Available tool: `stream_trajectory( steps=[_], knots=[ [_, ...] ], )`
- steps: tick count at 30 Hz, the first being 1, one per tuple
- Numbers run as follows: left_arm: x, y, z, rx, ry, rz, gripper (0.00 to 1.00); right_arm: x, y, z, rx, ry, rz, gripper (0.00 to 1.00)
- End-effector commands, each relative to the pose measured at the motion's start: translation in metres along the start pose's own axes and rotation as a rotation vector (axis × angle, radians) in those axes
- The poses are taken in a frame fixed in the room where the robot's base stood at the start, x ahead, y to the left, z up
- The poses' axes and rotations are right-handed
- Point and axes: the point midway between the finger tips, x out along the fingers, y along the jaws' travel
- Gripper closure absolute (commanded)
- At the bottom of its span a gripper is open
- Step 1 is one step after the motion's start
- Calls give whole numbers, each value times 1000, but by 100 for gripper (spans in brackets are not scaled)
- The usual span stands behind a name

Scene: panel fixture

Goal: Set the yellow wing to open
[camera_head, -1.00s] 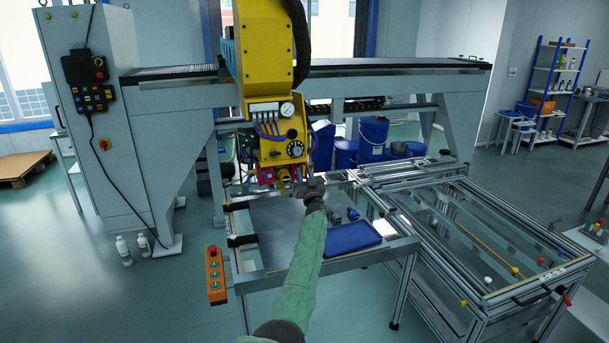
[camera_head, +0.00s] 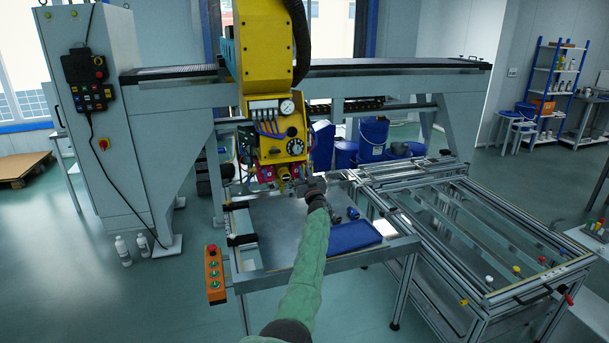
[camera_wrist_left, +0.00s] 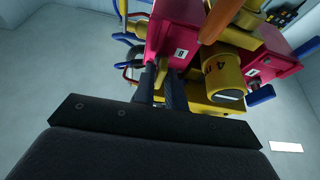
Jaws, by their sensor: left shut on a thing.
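My left gripper (camera_head: 312,187) reaches to the red blocks under the yellow machine head (camera_head: 273,135). In the left wrist view its dark fingers (camera_wrist_left: 162,90) are shut on a small yellow piece, the yellow wing (camera_wrist_left: 161,74). The wing sits in front of a red block (camera_wrist_left: 176,42) labelled B. Most of the wing is hidden by the fingers, so its angle cannot be read surely. A yellow cylinder (camera_wrist_left: 219,72) with a dark mark is just to the right. My right gripper does not show.
An orange handle (camera_wrist_left: 220,20) and blue and red hoses (camera_wrist_left: 128,55) are close around the fingers. Below the head is a metal table with a blue tray (camera_head: 349,237). A framed bench (camera_head: 480,230) stands to the right.

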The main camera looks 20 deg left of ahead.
Motion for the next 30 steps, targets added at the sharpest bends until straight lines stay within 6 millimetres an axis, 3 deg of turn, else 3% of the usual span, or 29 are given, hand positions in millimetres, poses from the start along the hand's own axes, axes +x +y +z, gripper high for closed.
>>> stream_trajectory(
  steps=[3, 4, 6, 7, 16, 21, 30],
  knots=[
    [0, 0, 0, 0, -1, 1, 100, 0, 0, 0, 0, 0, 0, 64],
    [0, 0, 0, 0, -1, 1, 86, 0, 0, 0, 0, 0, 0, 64],
    [0, 0, 0, 0, -1, 1, 72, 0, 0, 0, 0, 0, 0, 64],
    [0, 0, 0, 0, -1, 1, 70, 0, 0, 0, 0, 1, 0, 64],
    [-2, 0, 1, 0, -1, 1, 70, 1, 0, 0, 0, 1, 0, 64],
    [-18, 2, 2, -2, -2, 2, 70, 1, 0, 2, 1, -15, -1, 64],
    [-63, 1, 3, -1, -2, 1, 70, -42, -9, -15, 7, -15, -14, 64]
  ],
)
